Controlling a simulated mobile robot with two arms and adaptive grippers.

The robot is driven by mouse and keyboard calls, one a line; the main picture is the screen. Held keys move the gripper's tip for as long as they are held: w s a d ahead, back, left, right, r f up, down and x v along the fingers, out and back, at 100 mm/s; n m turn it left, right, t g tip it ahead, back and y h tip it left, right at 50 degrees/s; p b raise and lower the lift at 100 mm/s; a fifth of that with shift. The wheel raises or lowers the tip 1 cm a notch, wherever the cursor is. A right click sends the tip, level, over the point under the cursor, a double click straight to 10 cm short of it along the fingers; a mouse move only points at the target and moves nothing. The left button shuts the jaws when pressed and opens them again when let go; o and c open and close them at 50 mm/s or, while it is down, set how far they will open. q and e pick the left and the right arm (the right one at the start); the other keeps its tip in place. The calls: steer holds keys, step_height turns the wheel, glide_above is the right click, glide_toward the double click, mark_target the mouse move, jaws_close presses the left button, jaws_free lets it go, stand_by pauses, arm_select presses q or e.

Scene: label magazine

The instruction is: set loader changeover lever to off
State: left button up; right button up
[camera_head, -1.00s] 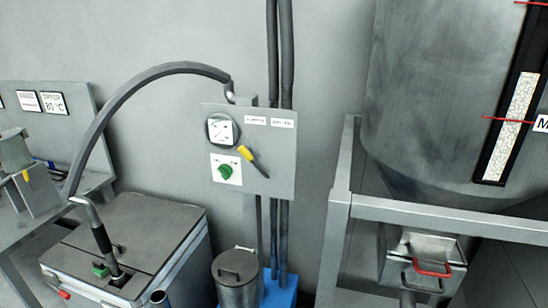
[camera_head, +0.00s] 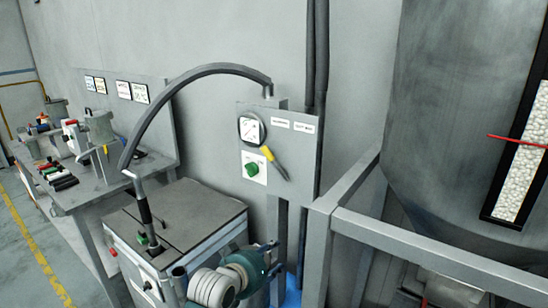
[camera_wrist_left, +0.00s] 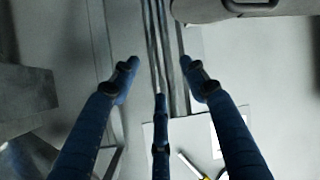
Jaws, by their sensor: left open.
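A lever with a yellow section (camera_head: 267,153) and a dark bar slants from upper left to lower right on a grey panel (camera_head: 300,150). It also shows at the bottom edge of the left wrist view (camera_wrist_left: 189,164), partly cut off. A green knob (camera_head: 252,169) on a white plate sits left of the lever, below a round dial (camera_head: 250,130). My left gripper (camera_head: 275,257) is below the panel, apart from the lever. In the left wrist view its dark blue fingers (camera_wrist_left: 160,75) are spread open with nothing between them. My right gripper is out of view.
A grey lidded box (camera_head: 175,220) with a curved hose (camera_head: 190,75) stands left of the panel. Thick vertical pipes (camera_head: 316,50) run behind the panel. A grey frame (camera_head: 420,250) and a large vessel (camera_head: 455,120) are at right. A cluttered bench (camera_head: 100,185) is far left.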

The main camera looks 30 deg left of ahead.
arm_select(q)
steer(key=w+a+r+n+t, duration=0.1)
steer(key=a+r+n+t, duration=0.2)
steer(key=r, duration=1)
steer(key=t+y, duration=0.2)
glide_toward(267, 153)
steer(key=shift+n, duration=0.4)
steer(key=w, duration=0.2)
steer(key=w+a+p, duration=0.1)
steer(key=w, duration=0.2)
steer(key=w+p, duration=0.1)
steer(key=w, duration=0.2)
steer(key=shift+w+a+f, duration=0.15)
steer(key=shift+w+a, duration=0.1)
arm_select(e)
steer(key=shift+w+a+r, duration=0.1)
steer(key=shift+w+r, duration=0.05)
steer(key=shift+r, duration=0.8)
arm_select(q)
steer(key=shift+c, duration=0.6)
steer(key=c, duration=0.9)
jaws_close()
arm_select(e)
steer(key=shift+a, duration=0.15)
